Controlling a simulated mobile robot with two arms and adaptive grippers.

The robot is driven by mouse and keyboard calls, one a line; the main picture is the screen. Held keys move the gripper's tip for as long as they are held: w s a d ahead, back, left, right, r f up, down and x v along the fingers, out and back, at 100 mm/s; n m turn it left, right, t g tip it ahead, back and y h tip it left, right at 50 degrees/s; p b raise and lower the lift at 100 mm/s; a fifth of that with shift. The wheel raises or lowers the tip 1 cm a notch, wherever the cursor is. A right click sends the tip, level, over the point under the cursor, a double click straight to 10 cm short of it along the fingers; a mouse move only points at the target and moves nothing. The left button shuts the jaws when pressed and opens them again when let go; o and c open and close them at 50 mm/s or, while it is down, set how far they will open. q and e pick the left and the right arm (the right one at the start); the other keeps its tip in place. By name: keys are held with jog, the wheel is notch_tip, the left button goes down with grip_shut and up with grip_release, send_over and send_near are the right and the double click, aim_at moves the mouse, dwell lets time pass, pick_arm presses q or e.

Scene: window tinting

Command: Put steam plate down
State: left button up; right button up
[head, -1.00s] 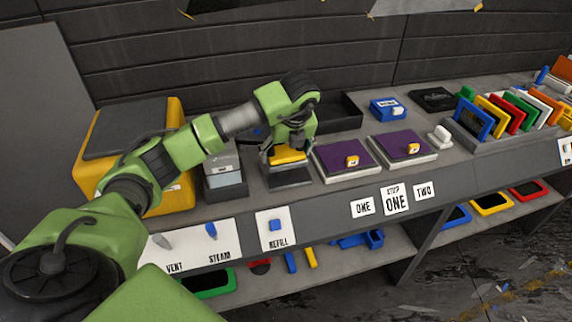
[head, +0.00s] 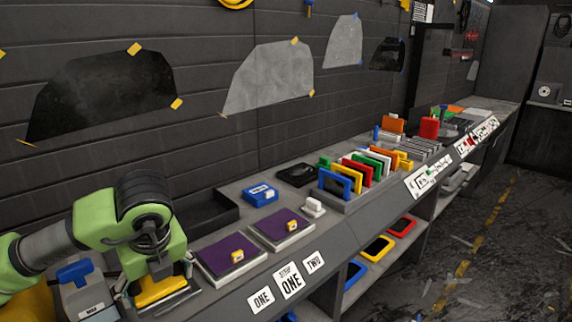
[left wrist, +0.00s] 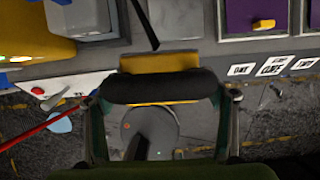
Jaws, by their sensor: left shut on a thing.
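My left gripper (head: 158,280) is at the lower left of the head view, pointing down and shut on the yellow handle of the steam plate (head: 158,292). The plate is low over the bench, just left of the two purple pads; I cannot tell whether it touches the surface below. In the left wrist view the yellow handle (left wrist: 160,62) lies across the middle, with a dark bar in front of it. The gripper hides part of the plate. My right gripper is not in view.
Purple pads (head: 226,254) with small yellow pieces lie right of the gripper. Behind is a black tray (head: 206,212); a grey box with a blue top (head: 75,272) stands to the left. A blue box (head: 260,194) and a rack of coloured frames (head: 350,180) are farther right.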

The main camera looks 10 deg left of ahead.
pick_arm(q)
jog(key=m, duration=0.2)
jog(key=s+d+f+m+t+h, duration=0.1)
jog(key=m, duration=0.1)
jog(key=m+h, duration=0.1)
jog(key=m, duration=0.1)
jog(key=shift+s+d+f+m, duration=0.25)
jog(key=shift+d+f+m, duration=0.05)
jog(key=shift+f, duration=0.1)
jog(key=s+d+f+n+g, duration=0.2)
jog(key=s+d+n+g, duration=0.2)
jog(key=n, duration=1.2)
jog(key=s+d+f+n+g+h, duration=0.1)
jog(key=s+d+f+n+g, duration=0.2)
jog(key=n, duration=1.4)
jog(key=s+d+g, duration=0.1)
jog(key=s+d, duration=0.1)
jog(key=shift+s+d, duration=0.15)
jog(key=shift+d, duration=0.2)
jog(key=shift+g, duration=0.3)
